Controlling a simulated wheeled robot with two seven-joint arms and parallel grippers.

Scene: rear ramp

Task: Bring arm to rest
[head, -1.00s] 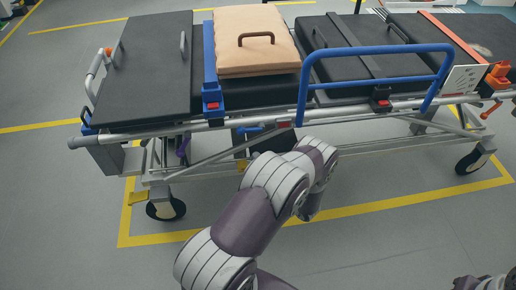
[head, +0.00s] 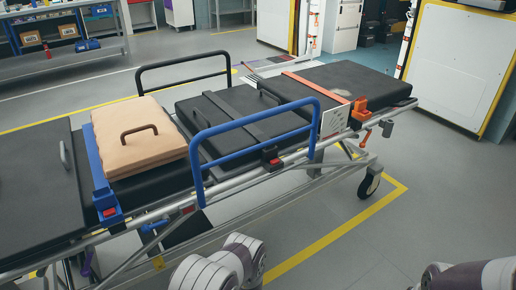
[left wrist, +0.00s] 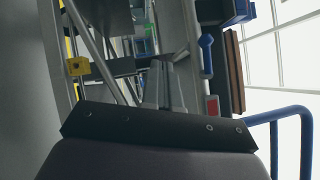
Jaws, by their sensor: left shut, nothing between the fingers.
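My left arm (head: 222,266) shows at the bottom middle of the head view, in front of the stretcher's near side. Its gripper is not visible there. In the left wrist view my left gripper (left wrist: 165,82) is shut with nothing between its fingers, pointing toward the stretcher's metal frame. Whether it touches the frame I cannot tell. Part of my right arm (head: 470,275) shows at the bottom right of the head view; its gripper is out of sight.
A wheeled stretcher (head: 60,225) with black pads crosses the view. A beige cushion (head: 140,140) lies on it. A blue side rail (head: 255,150) stands on its near side, close to my left arm. Floor at the right (head: 440,200) is clear. Shelves (head: 70,55) stand behind.

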